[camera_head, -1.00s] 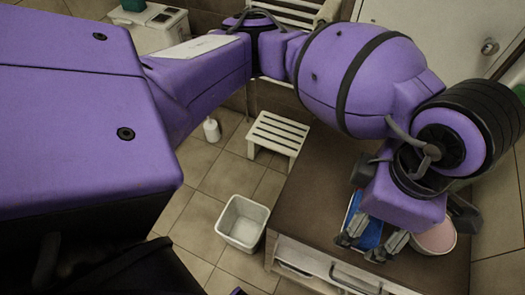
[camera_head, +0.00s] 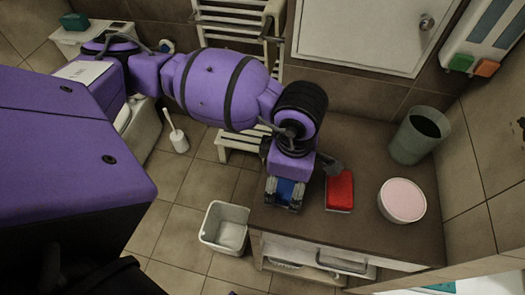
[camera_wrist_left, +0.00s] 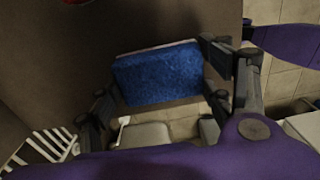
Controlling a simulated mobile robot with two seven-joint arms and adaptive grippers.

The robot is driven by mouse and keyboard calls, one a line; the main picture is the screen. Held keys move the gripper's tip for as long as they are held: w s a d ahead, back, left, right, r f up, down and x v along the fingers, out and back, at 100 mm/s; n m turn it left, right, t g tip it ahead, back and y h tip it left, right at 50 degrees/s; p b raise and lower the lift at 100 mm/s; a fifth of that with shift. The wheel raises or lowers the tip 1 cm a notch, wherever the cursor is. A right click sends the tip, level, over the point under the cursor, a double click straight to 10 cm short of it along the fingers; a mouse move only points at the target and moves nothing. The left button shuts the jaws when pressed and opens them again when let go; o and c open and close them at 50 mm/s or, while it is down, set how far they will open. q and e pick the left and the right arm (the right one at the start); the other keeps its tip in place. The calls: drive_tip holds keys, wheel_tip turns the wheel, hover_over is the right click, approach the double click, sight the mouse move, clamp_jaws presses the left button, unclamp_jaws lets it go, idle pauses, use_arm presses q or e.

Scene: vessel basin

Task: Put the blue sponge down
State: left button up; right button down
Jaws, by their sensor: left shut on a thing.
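The blue sponge (camera_head: 287,187) is held between the fingers of my left gripper (camera_head: 284,193), over the front left part of the brown counter (camera_head: 310,240). In the left wrist view the blue sponge (camera_wrist_left: 158,75) shows a broad blue face with a pale strip along its upper edge. The left gripper's fingers (camera_wrist_left: 163,88) stand on either side of it, shut on it. I cannot tell whether the sponge touches the counter. My right gripper is not in view.
A red sponge (camera_head: 339,190) lies just right of the gripper. A round pink-topped container (camera_head: 402,200) and a green-grey cup (camera_head: 418,137) stand farther right. A white bin (camera_head: 225,227) is on the floor left of the counter; a slatted stool (camera_head: 238,146) stands behind it.

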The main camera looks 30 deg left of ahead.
sight(287, 182)
use_arm(q)
drive_tip(key=o, duration=1)
drive_tip(key=shift+w, duration=0.1)
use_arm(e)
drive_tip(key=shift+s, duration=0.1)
use_arm(q)
drive_tip(key=shift+f, duration=0.3)
wheel_tip(287, 182, up, 8)
drive_tip(key=shift+f+b, duration=0.15)
drive_tip(key=shift+b, duration=0.15)
drive_tip(key=shift+r, duration=0.25)
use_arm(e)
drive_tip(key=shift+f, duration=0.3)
use_arm(q)
drive_tip(key=shift+f, duration=0.15)
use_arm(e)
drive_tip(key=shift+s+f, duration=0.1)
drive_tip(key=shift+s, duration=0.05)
